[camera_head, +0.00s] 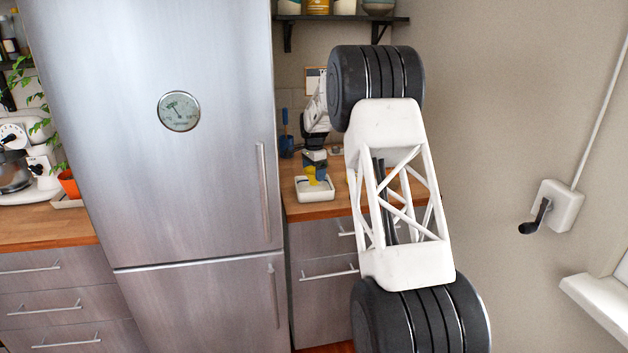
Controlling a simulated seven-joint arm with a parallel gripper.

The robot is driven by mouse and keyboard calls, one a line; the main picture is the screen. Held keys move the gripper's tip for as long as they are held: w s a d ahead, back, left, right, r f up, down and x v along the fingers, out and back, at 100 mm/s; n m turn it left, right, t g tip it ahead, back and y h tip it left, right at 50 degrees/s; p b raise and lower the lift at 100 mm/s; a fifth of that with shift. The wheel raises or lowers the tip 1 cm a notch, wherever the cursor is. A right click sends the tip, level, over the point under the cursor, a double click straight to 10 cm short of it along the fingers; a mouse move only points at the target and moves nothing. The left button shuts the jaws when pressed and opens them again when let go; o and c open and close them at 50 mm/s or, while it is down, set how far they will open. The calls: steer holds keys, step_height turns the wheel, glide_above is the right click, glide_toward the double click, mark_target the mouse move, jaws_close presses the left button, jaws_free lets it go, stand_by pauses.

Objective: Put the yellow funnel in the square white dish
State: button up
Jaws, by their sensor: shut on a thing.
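The square white dish (315,194) stands near the front of the wooden counter, right of the fridge. The yellow funnel (311,174) shows small at the dish, between and below my gripper's fingers. My gripper (316,172) points down over the dish and is shut on the funnel. The fingers hide part of the funnel. I cannot tell whether the funnel touches the dish floor or hangs just above it.
The tall steel fridge (150,130) stands close on the left of the counter (300,210). A blue container (286,146) stands at the back left. A dark shelf (340,18) hangs above. My arm hides the counter's right part.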

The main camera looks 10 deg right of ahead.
mark_target(314, 179)
steer(key=shift+f, duration=1.75)
steer(key=shift+f, duration=0.1)
steer(key=o, duration=0.7)
step_height(314, 179, up, 12)
steer(key=shift+s+r, duration=0.1)
steer(key=shift+r, duration=0.1)
